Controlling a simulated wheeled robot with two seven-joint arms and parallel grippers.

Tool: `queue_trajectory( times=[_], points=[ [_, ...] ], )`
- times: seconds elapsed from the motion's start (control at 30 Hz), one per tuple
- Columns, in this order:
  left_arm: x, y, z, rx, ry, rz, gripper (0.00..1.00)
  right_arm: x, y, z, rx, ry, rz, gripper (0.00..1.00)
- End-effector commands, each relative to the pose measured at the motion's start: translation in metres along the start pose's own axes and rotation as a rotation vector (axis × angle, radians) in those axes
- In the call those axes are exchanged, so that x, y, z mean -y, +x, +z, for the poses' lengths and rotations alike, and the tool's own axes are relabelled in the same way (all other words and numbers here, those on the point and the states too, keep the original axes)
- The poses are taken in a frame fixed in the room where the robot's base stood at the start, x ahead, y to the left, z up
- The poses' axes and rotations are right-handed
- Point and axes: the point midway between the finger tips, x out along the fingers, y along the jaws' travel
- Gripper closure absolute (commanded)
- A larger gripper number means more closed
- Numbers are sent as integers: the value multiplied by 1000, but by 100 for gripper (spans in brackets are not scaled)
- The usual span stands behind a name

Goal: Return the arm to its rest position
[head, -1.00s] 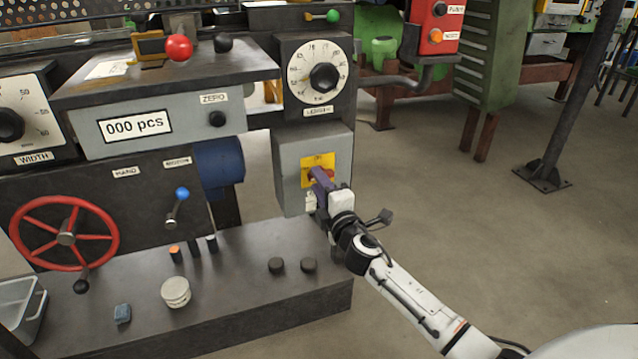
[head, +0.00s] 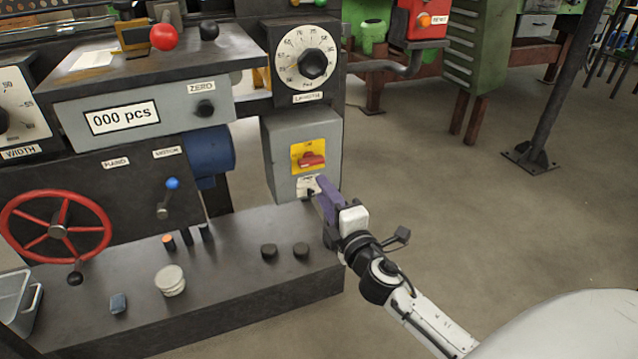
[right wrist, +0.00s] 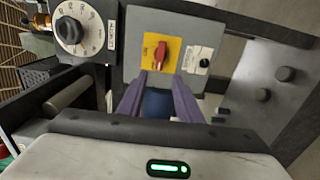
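My right gripper (head: 321,186) is in front of the grey switch box, just below and right of the red rotary switch (head: 312,160) on its yellow plate. In the right wrist view its two purple fingers (right wrist: 158,98) are spread apart with nothing between them, and the red switch (right wrist: 161,54) shows beyond them, clear of the fingers. The red handle lies about level in the head view. A small white-labelled knob (head: 308,187) sits below the yellow plate, partly hidden by the fingers. My left gripper is not in view.
The machine ledge (head: 225,285) carries a white round container (head: 170,280), a small blue block (head: 118,303) and two black knobs. A red handwheel (head: 57,230) is at the left. A dark post (head: 560,90) stands at the right. The floor between is open.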

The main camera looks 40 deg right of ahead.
Motion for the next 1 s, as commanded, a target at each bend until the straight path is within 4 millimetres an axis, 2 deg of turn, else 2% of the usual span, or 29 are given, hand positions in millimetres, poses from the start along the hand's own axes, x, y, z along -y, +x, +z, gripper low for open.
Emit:
queue_trajectory(
  times=[0.57, 0.67, 0.77, 0.83, 0.87, 0.9, 1.0],
  points=[
    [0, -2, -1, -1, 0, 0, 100, 0, -4, 0, 0, 0, 1, 68],
    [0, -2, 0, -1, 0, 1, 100, 5, -8, -2, -4, 22, -13, 68],
    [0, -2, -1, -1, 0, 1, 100, 28, -26, -12, -16, 134, -80, 68],
    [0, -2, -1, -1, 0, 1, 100, 56, -50, -25, -23, 279, -168, 68],
    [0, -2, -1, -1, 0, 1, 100, 69, -63, -32, -24, 355, -214, 68],
    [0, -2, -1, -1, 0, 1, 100, 88, -83, -43, -22, 464, -284, 68],
    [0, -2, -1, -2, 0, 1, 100, 128, -136, -71, 2, 737, -461, 68]
  ],
)
